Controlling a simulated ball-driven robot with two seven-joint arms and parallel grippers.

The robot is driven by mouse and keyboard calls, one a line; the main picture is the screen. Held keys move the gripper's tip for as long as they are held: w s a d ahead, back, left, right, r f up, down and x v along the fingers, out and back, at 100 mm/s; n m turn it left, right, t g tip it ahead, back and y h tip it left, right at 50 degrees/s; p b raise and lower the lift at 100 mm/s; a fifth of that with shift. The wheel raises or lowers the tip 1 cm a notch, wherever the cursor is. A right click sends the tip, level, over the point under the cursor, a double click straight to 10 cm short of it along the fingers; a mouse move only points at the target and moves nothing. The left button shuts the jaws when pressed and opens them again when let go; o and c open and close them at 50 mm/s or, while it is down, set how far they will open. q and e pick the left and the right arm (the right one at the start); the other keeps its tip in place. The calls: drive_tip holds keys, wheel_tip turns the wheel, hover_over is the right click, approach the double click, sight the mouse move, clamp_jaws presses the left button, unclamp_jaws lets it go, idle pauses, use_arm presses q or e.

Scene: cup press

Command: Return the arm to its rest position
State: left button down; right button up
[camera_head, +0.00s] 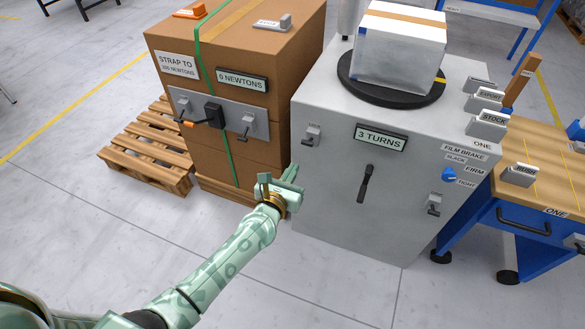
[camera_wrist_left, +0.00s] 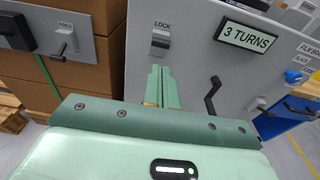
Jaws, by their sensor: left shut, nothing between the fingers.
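My left gripper (camera_head: 291,174) reaches in from the lower left of the head view, in front of the grey machine cabinet (camera_head: 330,215). Its fingers are together with nothing between them. In the left wrist view the shut fingers (camera_wrist_left: 163,88) point at the cabinet front, just below the lever marked LOCK (camera_wrist_left: 161,38). A gap to that lever seems to show, but the distance is hard to tell. A black crank handle (camera_head: 366,183) is on the cabinet front to the right of the gripper, apart from it. My right gripper is not in view.
A wrapped white box (camera_head: 400,50) sits on the black turntable (camera_head: 390,95). A blue-framed workbench (camera_head: 540,235) stands right. The floor in front is clear.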

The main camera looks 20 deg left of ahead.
use_arm(q)
drive_tip(key=shift+f, duration=0.1)
idle(0.3)
